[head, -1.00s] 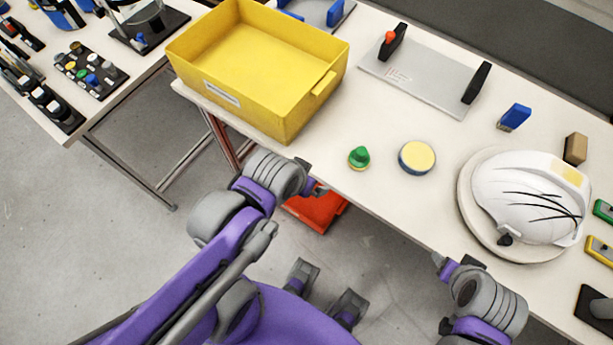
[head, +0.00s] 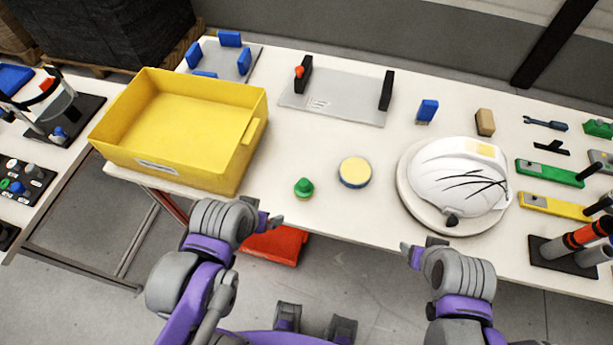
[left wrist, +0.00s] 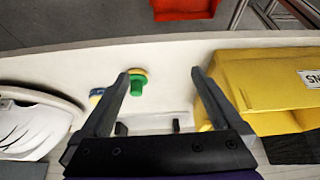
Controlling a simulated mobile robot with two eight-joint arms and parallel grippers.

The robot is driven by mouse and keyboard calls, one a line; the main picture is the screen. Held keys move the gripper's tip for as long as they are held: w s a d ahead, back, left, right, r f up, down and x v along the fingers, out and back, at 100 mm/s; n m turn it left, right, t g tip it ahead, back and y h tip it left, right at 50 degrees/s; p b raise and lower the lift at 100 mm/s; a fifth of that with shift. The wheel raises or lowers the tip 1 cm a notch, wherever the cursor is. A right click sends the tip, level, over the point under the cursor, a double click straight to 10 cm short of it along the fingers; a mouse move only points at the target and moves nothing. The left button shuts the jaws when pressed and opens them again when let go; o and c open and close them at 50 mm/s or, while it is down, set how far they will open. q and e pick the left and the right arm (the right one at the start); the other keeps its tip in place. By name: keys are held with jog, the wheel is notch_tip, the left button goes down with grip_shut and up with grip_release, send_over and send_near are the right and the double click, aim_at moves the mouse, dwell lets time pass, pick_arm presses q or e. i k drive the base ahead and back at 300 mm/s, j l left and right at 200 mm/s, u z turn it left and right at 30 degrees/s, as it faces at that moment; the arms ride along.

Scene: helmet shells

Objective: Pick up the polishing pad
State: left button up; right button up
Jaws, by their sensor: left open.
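A small green knob on a round yellow base (head: 304,188), which looks like the polishing pad, stands on the table near its front edge. It also shows in the left wrist view (left wrist: 138,84), beside the left finger. Right of it is a round, yellow-topped disc with a blue side (head: 355,171); its blue side shows partly behind that finger in the left wrist view. My left gripper (head: 270,220) is open and empty at the table's front edge, left of the green knob and apart from it. My right gripper (head: 411,252) is in front of the white helmet shell; its jaw opening is unclear.
A yellow bin (head: 235,165) stands left on the table. The white helmet shell (head: 445,175) sits on a round stand at right. A grey plate with black posts (head: 335,106) lies behind. A red box (head: 275,245) is below the table edge.

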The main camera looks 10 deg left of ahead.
aim_at(304, 190)
jog(key=j+z, duration=0.4)
jog(key=k+j+z, duration=0.1)
jog(key=j+z, duration=0.3)
jog(key=k+j+z, duration=0.1)
jog(key=j+z, duration=0.3)
